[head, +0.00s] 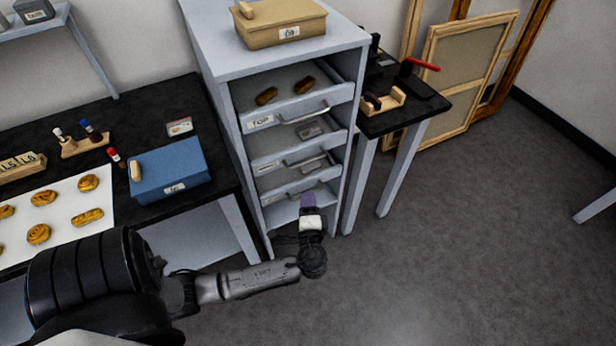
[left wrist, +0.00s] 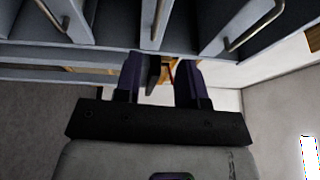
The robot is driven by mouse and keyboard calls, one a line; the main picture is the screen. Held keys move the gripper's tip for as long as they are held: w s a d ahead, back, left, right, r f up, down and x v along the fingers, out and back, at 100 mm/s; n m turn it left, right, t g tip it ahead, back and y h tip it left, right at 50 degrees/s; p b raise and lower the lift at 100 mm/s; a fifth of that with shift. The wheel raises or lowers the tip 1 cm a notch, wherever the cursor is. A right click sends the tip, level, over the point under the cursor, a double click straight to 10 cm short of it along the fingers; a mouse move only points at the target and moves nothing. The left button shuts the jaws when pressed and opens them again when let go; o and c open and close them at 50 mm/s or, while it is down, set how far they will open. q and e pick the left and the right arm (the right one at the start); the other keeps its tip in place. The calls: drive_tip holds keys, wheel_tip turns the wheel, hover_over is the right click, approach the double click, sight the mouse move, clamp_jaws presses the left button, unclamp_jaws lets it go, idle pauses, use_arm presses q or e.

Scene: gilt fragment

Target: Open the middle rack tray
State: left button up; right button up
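The grey rack (head: 353,100) holds three stacked trays. The middle tray (head: 326,142) has a bar handle (head: 305,160) and sits between the top tray (head: 281,113) and the bottom tray (head: 324,176). Three bar handles show in the left wrist view; the central one (left wrist: 157,18) appears ahead of my fingers. My left gripper (head: 309,200) is low in front of the rack, below the tray fronts in the head view. In the left wrist view its dark fingers (left wrist: 160,80) are apart, with no handle between them. My right gripper is not in view.
A tan box (head: 285,28) stands on the rack. A black bench with a blue box (head: 170,172) and gilt pieces on a white sheet (head: 62,208) is at left. A small black table (head: 405,115) stands close at right.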

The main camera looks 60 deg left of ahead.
sight(308, 161)
use_arm(q)
drive_tip(key=shift+m+t+y, duration=0.3)
drive_tip(key=shift+m+y, duration=0.1)
drive_tip(key=shift+y, duration=0.2)
drive_tip(key=b+x, duration=0.1)
drive_tip(key=x, duration=0.3)
drive_tip(key=f+b+x, duration=0.1)
drive_tip(key=x, duration=0.4)
drive_tip(key=w+f+b+x, duration=0.1)
drive_tip(key=b+x, duration=0.1)
drive_tip(key=x, duration=0.3)
drive_tip(key=shift+a, duration=0.1)
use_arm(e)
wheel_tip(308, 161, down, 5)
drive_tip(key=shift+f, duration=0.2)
use_arm(q)
drive_tip(key=shift+f, duration=0.1)
clamp_jaws()
